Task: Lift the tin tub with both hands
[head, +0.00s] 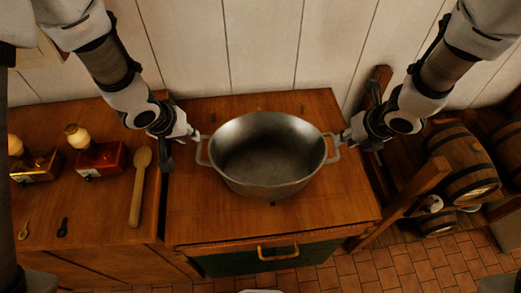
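The tin tub (270,183) is an oval grey metal pot with a loop handle at each end. It is upright and looks empty, over the middle of the wooden cabinet top; I cannot tell whether its base touches the wood. My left gripper (193,136) is at the left handle (203,151), with its tip against or just beside it. My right gripper (345,138) is at the right handle (333,148) in the same way. The fingertips are small and partly hidden, so I cannot tell whether either is closed around its handle.
A plank wall (270,45) stands behind. Barrels (463,165) and a wooden post (415,188) are at right.

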